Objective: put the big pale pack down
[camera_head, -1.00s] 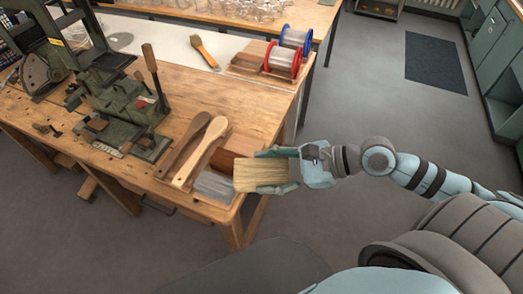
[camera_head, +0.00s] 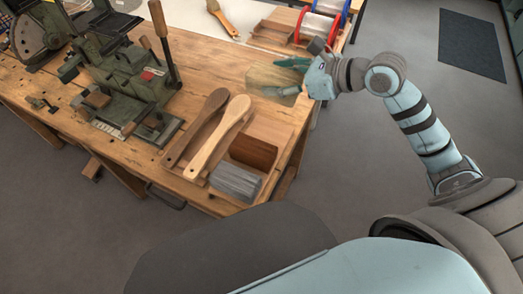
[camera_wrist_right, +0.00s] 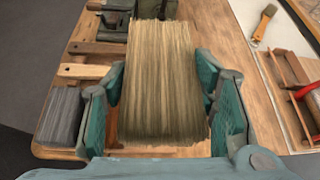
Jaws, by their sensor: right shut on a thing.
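The big pale pack (camera_head: 272,84) is a block of straw-coloured bristles. My right gripper (camera_head: 290,82) is shut on it and holds it over the wooden bench, right of the green machine. In the right wrist view the pack (camera_wrist_right: 160,75) sits between the two green fingers of the right gripper (camera_wrist_right: 162,100), its long side pointing away. Whether its underside touches the bench top (camera_head: 225,75) cannot be told. My left gripper is not in view.
Two wooden brush handles (camera_head: 220,140) lie at the bench's near side, beside a tray holding a grey pack (camera_head: 236,182) and a brown compartment (camera_head: 254,152). The green machine (camera_head: 125,85) stands left. Red and blue spools (camera_head: 318,26) and a brush (camera_head: 222,18) are behind.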

